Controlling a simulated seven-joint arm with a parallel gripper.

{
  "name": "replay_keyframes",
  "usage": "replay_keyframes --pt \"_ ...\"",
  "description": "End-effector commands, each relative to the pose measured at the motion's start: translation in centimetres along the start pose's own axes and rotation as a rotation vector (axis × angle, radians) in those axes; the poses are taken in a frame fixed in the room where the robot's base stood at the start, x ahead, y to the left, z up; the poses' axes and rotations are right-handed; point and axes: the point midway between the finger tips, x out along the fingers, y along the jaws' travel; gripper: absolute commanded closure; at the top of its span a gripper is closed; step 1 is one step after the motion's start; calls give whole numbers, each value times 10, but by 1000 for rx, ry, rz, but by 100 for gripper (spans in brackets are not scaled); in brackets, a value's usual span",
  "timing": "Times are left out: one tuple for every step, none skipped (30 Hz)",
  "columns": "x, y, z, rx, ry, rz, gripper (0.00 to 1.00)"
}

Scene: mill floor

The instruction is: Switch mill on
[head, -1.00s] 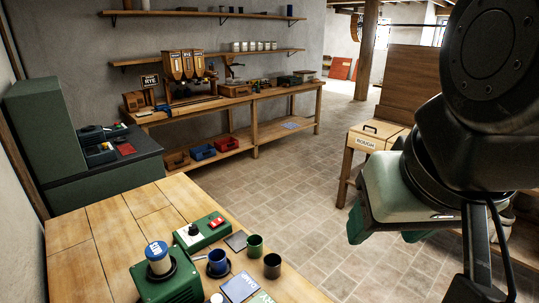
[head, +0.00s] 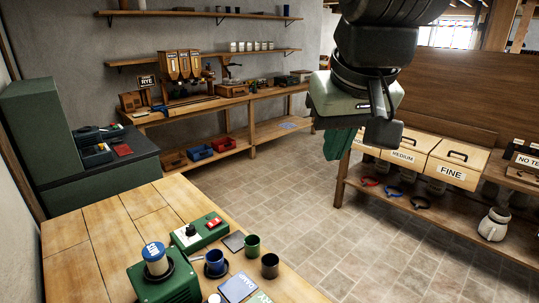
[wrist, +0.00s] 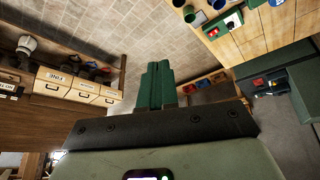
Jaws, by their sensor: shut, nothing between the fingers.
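The mill (head: 178,282) is a green machine at the near edge of the wooden table, with a blue-and-white cylinder (head: 155,258) on top. Behind it lies a green control box (head: 200,232) with a black knob and a red rocker switch (head: 214,223). I cannot tell the switch's position. The box and red switch (wrist: 213,33) also show at the top of the wrist view. My gripper (head: 336,147) hangs over the open floor, right of the table and well apart from the box. Its green fingers (wrist: 154,83) are together and empty in the wrist view.
On the table (head: 90,250) stand a blue mug (head: 215,261), a green cup (head: 252,244), a dark cup (head: 270,265) and flat cards (head: 238,287). Drawers (head: 455,162) line a bench at right. A workbench (head: 240,100) runs along the back wall. The floor between is clear.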

Motion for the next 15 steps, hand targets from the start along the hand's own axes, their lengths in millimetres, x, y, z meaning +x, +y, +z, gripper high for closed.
replay_keyframes --pt "9 -4 -20 -23 -11 -9 100" --pt "14 -7 -31 -37 -15 -14 100" --pt "20 -10 -46 -56 -18 -19 100" --pt "26 -13 -56 -69 -22 -24 100" --pt "32 -16 -66 -82 -25 -28 100" --pt "40 -20 -80 -100 -30 -35 100" --pt "47 -24 -89 -114 -33 -39 100" --pt "54 -27 -99 -127 -36 -44 100" --pt "64 -32 -111 -144 -41 -50 100" --pt "72 -37 -120 -158 -44 -55 100" --pt "80 -41 -129 -171 -47 -60 100" --pt "92 -47 -140 -189 -51 -66 100" --pt "101 -52 -148 -202 -54 -71 100" --pt "110 -56 -155 -215 -58 -76 100" --pt "123 -63 -165 -232 -62 -82 100"
